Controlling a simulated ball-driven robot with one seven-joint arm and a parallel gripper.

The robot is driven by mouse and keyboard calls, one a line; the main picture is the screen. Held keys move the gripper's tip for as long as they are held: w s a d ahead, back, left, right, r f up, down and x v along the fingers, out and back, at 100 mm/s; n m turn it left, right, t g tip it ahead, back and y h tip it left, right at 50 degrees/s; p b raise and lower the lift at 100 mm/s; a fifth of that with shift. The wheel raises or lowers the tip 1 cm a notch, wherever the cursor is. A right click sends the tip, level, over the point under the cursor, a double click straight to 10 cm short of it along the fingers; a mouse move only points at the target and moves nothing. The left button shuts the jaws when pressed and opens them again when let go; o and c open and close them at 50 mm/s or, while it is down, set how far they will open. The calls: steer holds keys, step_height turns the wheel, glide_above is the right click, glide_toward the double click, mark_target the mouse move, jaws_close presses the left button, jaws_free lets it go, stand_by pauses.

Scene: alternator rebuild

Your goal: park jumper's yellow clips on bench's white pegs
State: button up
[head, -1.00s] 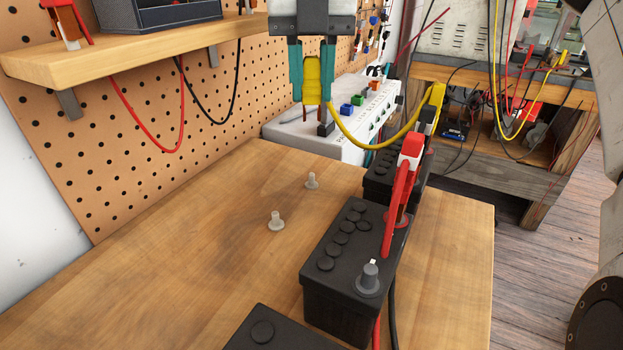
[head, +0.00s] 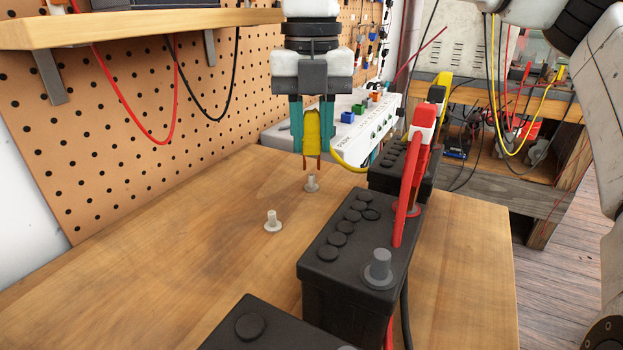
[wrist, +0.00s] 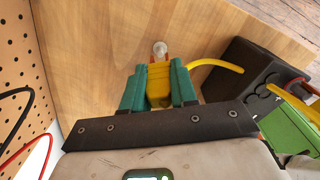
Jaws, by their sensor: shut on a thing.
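My gripper (head: 312,140) is shut on a yellow clip (head: 312,128), which hangs upright with its copper jaws pointing down. The jaw tips are just above or at the top of the far white peg (head: 312,184); I cannot tell whether they touch it. In the wrist view the held clip (wrist: 159,80) points at the peg (wrist: 160,48). The near white peg (head: 273,222) stands bare on the bench. The yellow cable (head: 347,163) runs right from the held clip toward the far battery, where the other yellow clip (head: 444,80) stands up, its lower part hidden.
A black battery (head: 352,240) with a red clip (head: 412,175) stands right of the pegs. The far battery (head: 390,170) is behind it and another (head: 262,325) in front. A white power strip (head: 370,140) lies behind. The bench (head: 150,260) is clear left of the pegs.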

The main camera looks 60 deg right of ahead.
steer(key=shift+f, duration=0.15)
steer(key=shift+f+b, duration=0.8)
steer(key=shift+f, duration=0.25)
steer(key=o, duration=0.8)
steer(key=shift+o, duration=0.2)
steer(key=shift+r, duration=0.1)
step_height(320, 180, up, 8)
steer(key=p, duration=0.6)
steer(key=shift+r+p, duration=0.2)
steer(key=shift+p, duration=0.1)
